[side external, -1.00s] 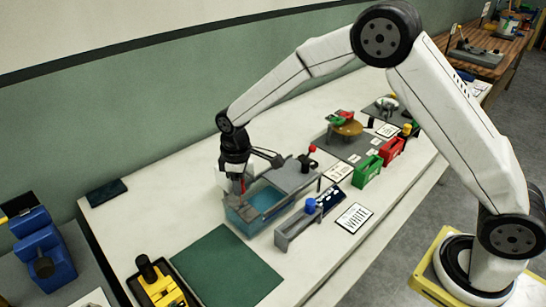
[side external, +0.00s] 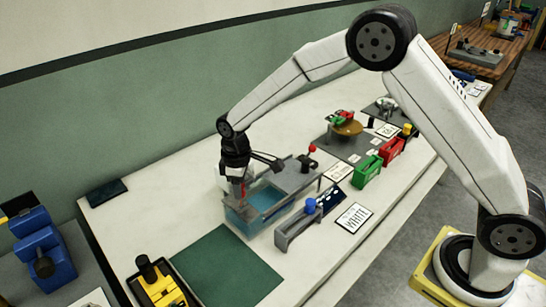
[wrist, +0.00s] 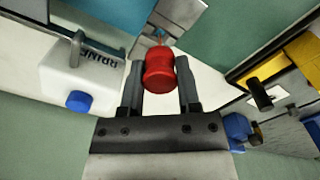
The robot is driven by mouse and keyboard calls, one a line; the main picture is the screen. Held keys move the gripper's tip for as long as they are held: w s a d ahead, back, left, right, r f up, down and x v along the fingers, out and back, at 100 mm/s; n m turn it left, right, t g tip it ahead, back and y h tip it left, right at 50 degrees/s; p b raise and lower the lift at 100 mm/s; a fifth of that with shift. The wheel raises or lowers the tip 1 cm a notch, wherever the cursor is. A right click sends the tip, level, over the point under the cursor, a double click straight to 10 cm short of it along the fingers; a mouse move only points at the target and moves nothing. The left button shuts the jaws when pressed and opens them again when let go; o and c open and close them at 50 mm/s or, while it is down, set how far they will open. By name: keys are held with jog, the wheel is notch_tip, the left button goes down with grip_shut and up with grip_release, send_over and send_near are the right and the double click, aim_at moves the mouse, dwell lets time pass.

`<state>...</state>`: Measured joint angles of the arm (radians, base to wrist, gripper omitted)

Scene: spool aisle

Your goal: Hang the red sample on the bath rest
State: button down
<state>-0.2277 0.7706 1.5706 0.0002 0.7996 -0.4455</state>
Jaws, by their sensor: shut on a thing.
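My gripper (wrist: 160,85) is shut on the red sample (wrist: 159,73), a rounded red body held between the two fingers in the wrist view. In the side external view my gripper (side external: 238,184) points down at the left end of the bath, and only a small bit of the red sample (side external: 243,189) shows. The bath (side external: 231,214) is a clear-walled tank with blue liquid. A grey metal piece (wrist: 180,20) lies just beyond the sample in the wrist view, at the bath's edge. I cannot tell whether the sample touches it.
A white container marked BRINE (wrist: 85,75) with a blue cap stands beside the bath. A grey holder with a blue knob (side external: 290,232) stands in front of the bath. A green mat (side external: 225,265) lies clear to the left. A yellow tool (side external: 163,288) sits in a black tray.

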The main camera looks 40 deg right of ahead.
jog(key=shift+f, duration=0.65)
jog(key=shift+f, duration=0.35)
jog(key=shift+f, duration=0.35)
jog(key=shift+f, duration=0.35)
jog(key=shift+f, duration=0.3)
jog(key=shift+c, duration=1.2)
grip_release()
jog(key=shift+r, duration=3.95)
